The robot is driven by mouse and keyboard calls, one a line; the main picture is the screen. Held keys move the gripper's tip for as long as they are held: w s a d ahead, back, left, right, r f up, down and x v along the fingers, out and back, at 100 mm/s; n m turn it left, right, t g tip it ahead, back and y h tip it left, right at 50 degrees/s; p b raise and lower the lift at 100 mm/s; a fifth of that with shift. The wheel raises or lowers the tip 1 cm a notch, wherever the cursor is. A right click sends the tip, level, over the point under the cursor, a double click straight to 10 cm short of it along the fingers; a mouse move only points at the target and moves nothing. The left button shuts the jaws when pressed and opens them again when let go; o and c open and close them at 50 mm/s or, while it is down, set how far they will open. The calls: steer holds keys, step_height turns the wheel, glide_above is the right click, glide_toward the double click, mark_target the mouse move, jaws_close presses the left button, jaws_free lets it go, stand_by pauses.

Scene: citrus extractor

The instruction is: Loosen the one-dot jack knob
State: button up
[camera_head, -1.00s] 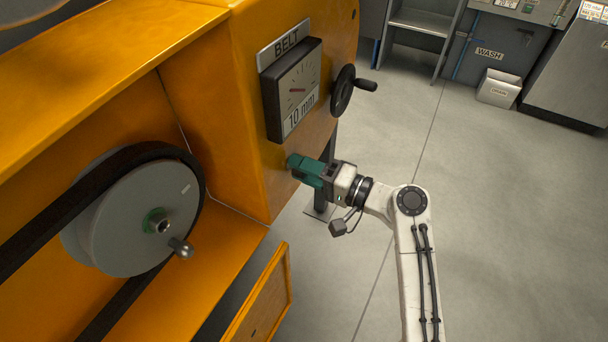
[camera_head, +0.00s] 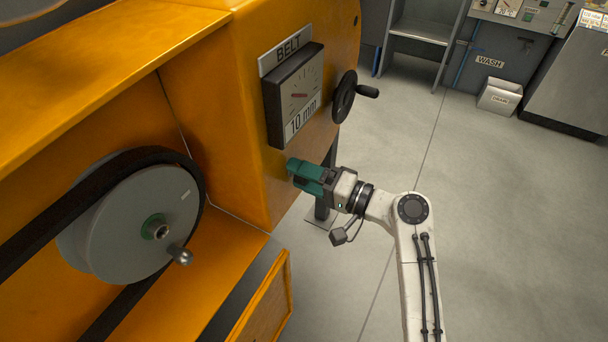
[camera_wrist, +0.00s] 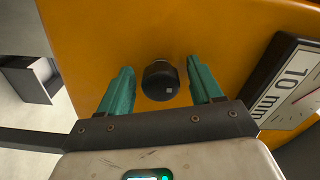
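A black round jack knob (camera_wrist: 160,82) sticks out of the orange machine's face (camera_head: 262,150) in the wrist view. It bears one small pale mark. My gripper (camera_head: 292,172) is at the machine's side, below the belt gauge. In the wrist view my gripper (camera_wrist: 161,68) is open. Its two green fingers stand on either side of the knob, with a gap visible at each side. Whether the fingertips reach the machine's face is unclear. In the head view the fingers hide the knob.
The belt gauge (camera_head: 295,95), reading 10 mm, and a black handwheel (camera_head: 344,96) with a crank handle sit above my gripper. A grey pulley (camera_head: 130,225) with a belt is at left. An orange open panel (camera_head: 264,305) stands below. The floor at right is clear.

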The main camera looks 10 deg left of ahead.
steer(key=v, duration=1.1)
steer(key=shift+p, duration=0.3)
steer(key=s+d+f+g+h, duration=0.1)
steer(key=s+d+f+h, duration=0.3)
steer(key=s+f, duration=0.3)
steer(key=s+d+f+g+h, duration=0.1)
steer(key=s+d+f+h, duration=0.35)
steer(key=f, duration=0.35)
steer(key=s+d+f+g+h, duration=0.1)
steer(key=s+d+f+h, duration=0.35)
steer(key=s+d, duration=0.5)
steer(key=s+d+g+h, duration=0.2)
steer(key=s+d+h, duration=0.25)
steer(key=s, duration=0.45)
step_height(320, 180, up, 15)
steer(key=s+d+p, duration=0.1)
steer(key=p, duration=1.2)
steer(key=shift+p, duration=0.3)
